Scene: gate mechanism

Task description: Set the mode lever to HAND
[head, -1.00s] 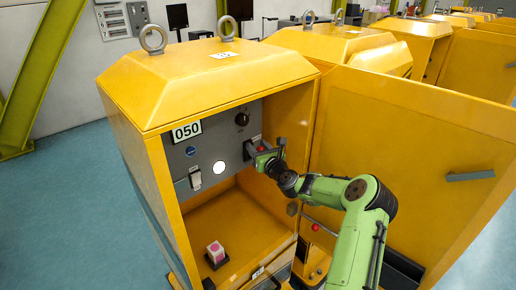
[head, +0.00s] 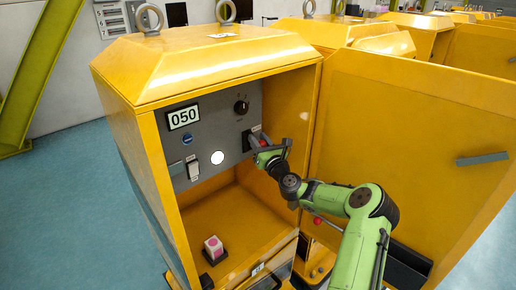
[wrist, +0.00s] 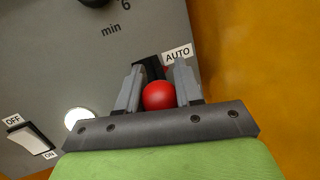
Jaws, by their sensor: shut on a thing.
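The mode lever ends in a red ball knob (wrist: 158,96), which sits between the two grey fingers of my gripper (wrist: 158,82) in the wrist view. My gripper is shut on the lever. An AUTO label (wrist: 178,53) is just above the knob, beside the lever's dark slot. No HAND label can be read; my gripper covers the panel below the knob. In the head view my gripper (head: 264,146) is at the right side of the grey panel (head: 222,116) inside the yellow cabinet, with a bit of red showing between the fingers.
The open yellow door (head: 410,140) stands right of my arm.

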